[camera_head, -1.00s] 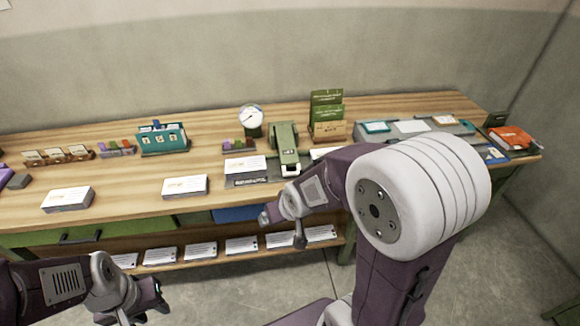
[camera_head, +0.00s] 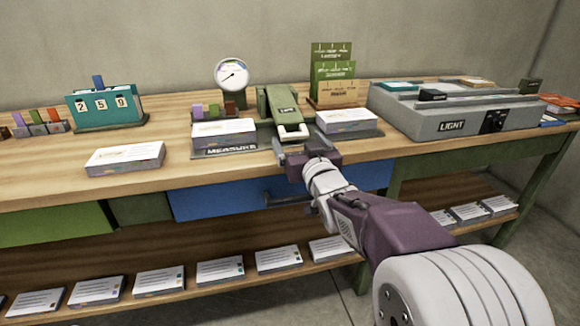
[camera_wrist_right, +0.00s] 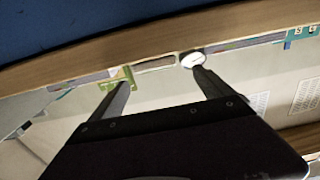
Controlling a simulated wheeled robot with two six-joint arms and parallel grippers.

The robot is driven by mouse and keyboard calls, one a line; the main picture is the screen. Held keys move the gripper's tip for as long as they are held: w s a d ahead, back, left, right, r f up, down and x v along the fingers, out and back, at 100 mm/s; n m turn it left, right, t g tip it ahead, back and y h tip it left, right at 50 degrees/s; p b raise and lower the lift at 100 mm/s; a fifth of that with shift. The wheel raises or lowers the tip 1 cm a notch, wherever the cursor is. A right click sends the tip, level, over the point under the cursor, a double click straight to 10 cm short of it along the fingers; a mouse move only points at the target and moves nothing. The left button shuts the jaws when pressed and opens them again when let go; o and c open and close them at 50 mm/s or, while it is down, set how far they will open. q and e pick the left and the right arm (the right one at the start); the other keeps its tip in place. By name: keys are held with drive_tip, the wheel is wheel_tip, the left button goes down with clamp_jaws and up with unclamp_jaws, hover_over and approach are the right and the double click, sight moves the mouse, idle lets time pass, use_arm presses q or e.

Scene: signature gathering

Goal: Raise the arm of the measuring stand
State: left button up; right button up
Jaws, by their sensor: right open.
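The measuring stand (camera_head: 230,153) is a dark base with a "MEASURE" label on the table. Its green arm (camera_head: 278,103) slopes down toward the front and ends in a pale loop-shaped handle (camera_head: 294,132). A round white dial (camera_head: 232,75) stands behind and to its left; what looks like this dial also shows in the right wrist view (camera_wrist_right: 192,60). My right gripper (camera_head: 293,148) is open and empty at the table's front edge, just in front of the handle. Whether it touches the handle cannot be told. In the right wrist view its fingers (camera_wrist_right: 165,78) are spread apart. My left gripper is out of view.
White card stacks stand left (camera_head: 224,131) and right (camera_head: 346,120) of the arm. A blue drawer front (camera_head: 220,200) is below the table edge.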

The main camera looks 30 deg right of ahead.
sight(294, 134)
drive_tip(key=shift+s+d+f, duration=0.15)
drive_tip(key=shift+d+f, duration=0.15)
drive_tip(key=shift+f, duration=0.45)
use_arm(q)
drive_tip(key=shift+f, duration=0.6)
use_arm(e)
drive_tip(key=shift+r, duration=0.15)
drive_tip(key=b+x, duration=0.2)
drive_tip(key=x, duration=0.6)
drive_tip(key=shift+w+d+b, duration=0.1)
drive_tip(key=shift+w+b, duration=0.2)
drive_tip(key=shift+b, duration=0.05)
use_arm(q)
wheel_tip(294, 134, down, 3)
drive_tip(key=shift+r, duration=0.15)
use_arm(e)
drive_tip(key=shift+w, duration=0.25)
drive_tip(key=shift+c, duration=0.3)
